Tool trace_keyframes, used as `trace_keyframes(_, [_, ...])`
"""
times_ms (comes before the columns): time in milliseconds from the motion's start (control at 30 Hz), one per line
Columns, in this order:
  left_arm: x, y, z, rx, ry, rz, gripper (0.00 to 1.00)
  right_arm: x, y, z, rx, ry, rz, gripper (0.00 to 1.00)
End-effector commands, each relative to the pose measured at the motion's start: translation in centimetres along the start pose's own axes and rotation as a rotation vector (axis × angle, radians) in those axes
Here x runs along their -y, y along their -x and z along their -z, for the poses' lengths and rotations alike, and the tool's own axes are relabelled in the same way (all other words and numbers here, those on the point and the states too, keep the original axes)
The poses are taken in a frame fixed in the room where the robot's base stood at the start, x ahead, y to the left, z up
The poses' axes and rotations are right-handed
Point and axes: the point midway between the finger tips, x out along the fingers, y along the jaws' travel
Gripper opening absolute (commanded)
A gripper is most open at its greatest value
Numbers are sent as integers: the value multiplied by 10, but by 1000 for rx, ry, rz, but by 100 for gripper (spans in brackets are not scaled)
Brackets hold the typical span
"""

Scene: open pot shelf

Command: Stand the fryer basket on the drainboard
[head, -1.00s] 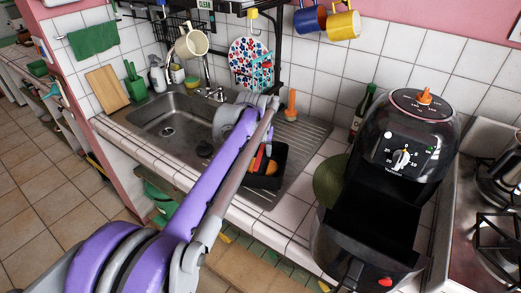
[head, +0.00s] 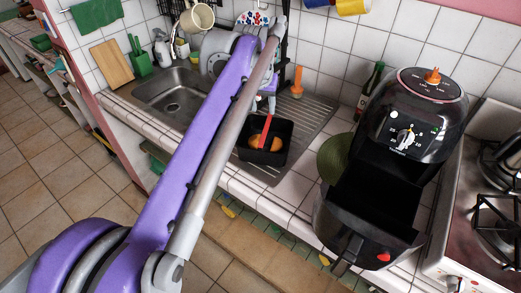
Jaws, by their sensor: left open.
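The black fryer basket (head: 284,152) stands upright on the ribbed steel drainboard (head: 312,117), near its front edge. Orange-brown food and a red strip, perhaps part of its handle, show at its open top. My left gripper (head: 263,103) is open and empty, above and behind the basket and apart from it. My purple arm link crosses the view to the left of the basket. The black air fryer (head: 425,110) stands on the counter to the right, its lower front drawer part (head: 362,225) sticking out. My right gripper is not in view.
The steel sink (head: 172,100) lies left of the drainboard. An orange brush-like item (head: 297,82) and a dark green bottle (head: 369,88) stand by the wall. A round green mat (head: 334,157) lies beside the fryer. The stove (head: 485,225) is at the far right.

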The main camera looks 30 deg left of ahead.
Motion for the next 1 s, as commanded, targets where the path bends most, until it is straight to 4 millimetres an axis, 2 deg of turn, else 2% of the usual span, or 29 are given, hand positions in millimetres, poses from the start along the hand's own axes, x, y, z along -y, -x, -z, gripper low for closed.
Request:
trace_keyframes(167, [-4,-1,-9,-1,-9,-4,48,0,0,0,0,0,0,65])
trace_keyframes(267, [-15,-6,-37,-7,-39,-17,48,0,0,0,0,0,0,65])
trace_keyframes(367, [-30,-16,-88,-16,-86,-38,48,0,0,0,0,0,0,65])
trace_keyframes(500, [-46,-42,-180,-31,-165,-72,48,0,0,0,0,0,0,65])
trace_keyframes(600, [-51,-63,-242,-42,-213,-94,48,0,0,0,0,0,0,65])
trace_keyframes(700, [-52,-81,-292,-50,-250,-111,48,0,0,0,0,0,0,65])
trace_keyframes(833, [-51,-97,-332,-57,-279,-125,48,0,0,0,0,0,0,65])
trace_keyframes(900, [-51,-101,-341,-59,-286,-128,48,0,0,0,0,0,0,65])
trace_keyframes(1000, [-50,-102,-344,-60,-289,-130,48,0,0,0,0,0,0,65])
